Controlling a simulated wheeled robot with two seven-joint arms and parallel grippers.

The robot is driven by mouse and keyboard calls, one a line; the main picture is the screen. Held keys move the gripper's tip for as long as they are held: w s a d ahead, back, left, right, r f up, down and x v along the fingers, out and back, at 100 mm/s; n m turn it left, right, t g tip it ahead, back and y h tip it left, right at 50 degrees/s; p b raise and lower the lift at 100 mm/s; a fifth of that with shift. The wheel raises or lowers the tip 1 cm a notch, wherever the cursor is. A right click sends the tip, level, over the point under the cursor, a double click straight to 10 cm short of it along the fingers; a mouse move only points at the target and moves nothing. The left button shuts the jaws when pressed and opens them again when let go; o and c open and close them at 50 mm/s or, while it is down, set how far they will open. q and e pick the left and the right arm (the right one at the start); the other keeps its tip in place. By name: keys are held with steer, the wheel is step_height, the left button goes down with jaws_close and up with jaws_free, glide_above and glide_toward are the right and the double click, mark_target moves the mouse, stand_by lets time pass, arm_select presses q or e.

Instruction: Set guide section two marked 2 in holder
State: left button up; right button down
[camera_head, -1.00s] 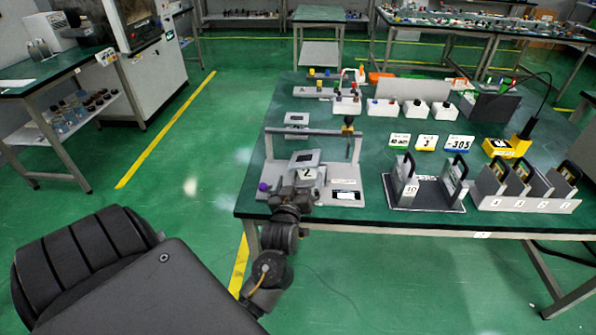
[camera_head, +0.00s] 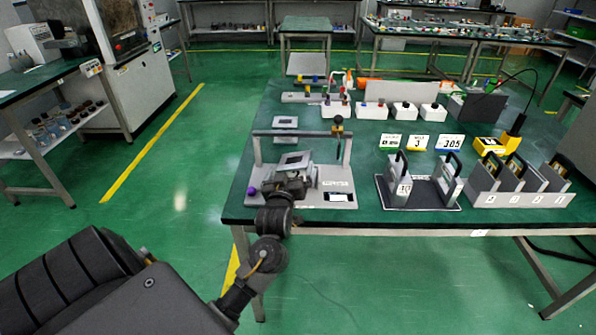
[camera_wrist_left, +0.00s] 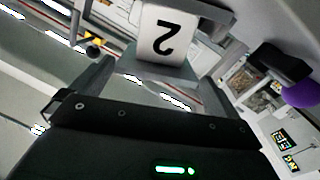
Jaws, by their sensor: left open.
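The guide section marked 2 (camera_head: 295,160) is a grey block with a square opening on top. It shows over the grey holder (camera_head: 345,187), under its crossbar; I cannot tell whether it is fully seated. In the left wrist view its white label with an upside-down 2 (camera_wrist_left: 163,32) faces my left gripper. My left gripper (camera_head: 288,184) is at the near side of the section and hides its label from the head view. The wrist view shows the open fingers (camera_wrist_left: 150,78) apart, near the section; contact is unclear. My right gripper is not in view.
A purple knob (camera_head: 252,191) is at the holder's left edge. The holder's crossbar (camera_head: 295,133) spans behind the section. A rack with black handles (camera_head: 425,195) and a grey slotted rack (camera_head: 520,200) stand to the right. White boxes (camera_head: 405,112) stand further back.

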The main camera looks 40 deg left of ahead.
mark_target(297, 153)
arm_select(q)
steer(key=shift+w+a+r, duration=0.1)
steer(key=shift+w+a, duration=0.05)
steer(key=shift+w, duration=0.15)
steer(key=x, duration=0.4)
steer(key=shift+w+p, duration=0.25)
steer(key=shift+p, duration=0.1)
